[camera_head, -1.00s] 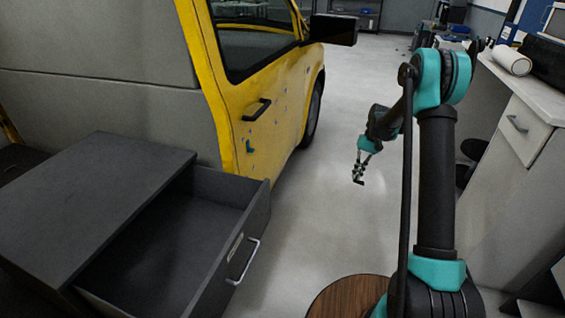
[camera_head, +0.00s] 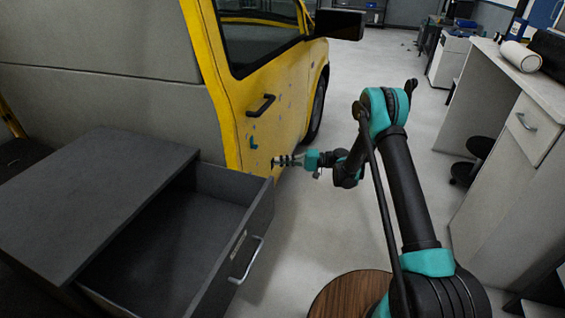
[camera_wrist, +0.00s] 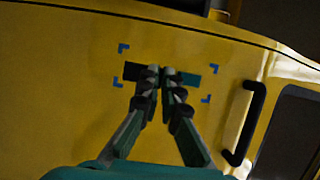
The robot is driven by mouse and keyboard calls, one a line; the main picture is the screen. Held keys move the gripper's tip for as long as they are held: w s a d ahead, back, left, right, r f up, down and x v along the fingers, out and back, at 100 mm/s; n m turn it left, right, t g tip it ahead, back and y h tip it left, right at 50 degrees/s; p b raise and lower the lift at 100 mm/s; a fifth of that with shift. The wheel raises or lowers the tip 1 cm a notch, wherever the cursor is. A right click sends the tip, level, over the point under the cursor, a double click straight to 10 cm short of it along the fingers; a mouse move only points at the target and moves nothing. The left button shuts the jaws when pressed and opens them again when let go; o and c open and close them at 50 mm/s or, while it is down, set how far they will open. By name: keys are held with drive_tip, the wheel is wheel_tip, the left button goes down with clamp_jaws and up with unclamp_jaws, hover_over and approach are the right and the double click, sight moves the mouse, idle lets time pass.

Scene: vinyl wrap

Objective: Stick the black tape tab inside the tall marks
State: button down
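I cannot tell whether the tab touches the door. In the head view my gripper (camera_head: 279,160) points left at the door (camera_head: 240,120), close to its surface. The tab is too small to make out clearly there.
A black door handle (camera_wrist: 246,122) stands out right of my gripper in the wrist view. The head view shows small blue marks on the door, an open grey drawer (camera_head: 255,225) at lower left, and a white counter (camera_head: 515,80) at right. Open floor lies between.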

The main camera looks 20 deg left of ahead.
approach(252, 157)
drive_tip(key=shift+s+r+x, duration=0.1)
drive_tip(key=shift+s+x, duration=0.1)
drive_tip(key=shift+x, duration=0.95)
drive_tip(key=shift+s+r+x, duration=0.1)
drive_tip(key=shift+s+x, duration=0.15)
drive_tip(key=shift+x, duration=0.85)
drive_tip(key=shift+a, duration=0.65)
idle(0.5)
drive_tip(key=c, duration=1.6)
unclamp_jaws()
drive_tip(key=shift+c, duration=0.2)
drive_tip(key=shift+w+d, duration=0.1)
drive_tip(key=v, duration=1.1)
drive_tip(key=shift+d, duration=0.35)
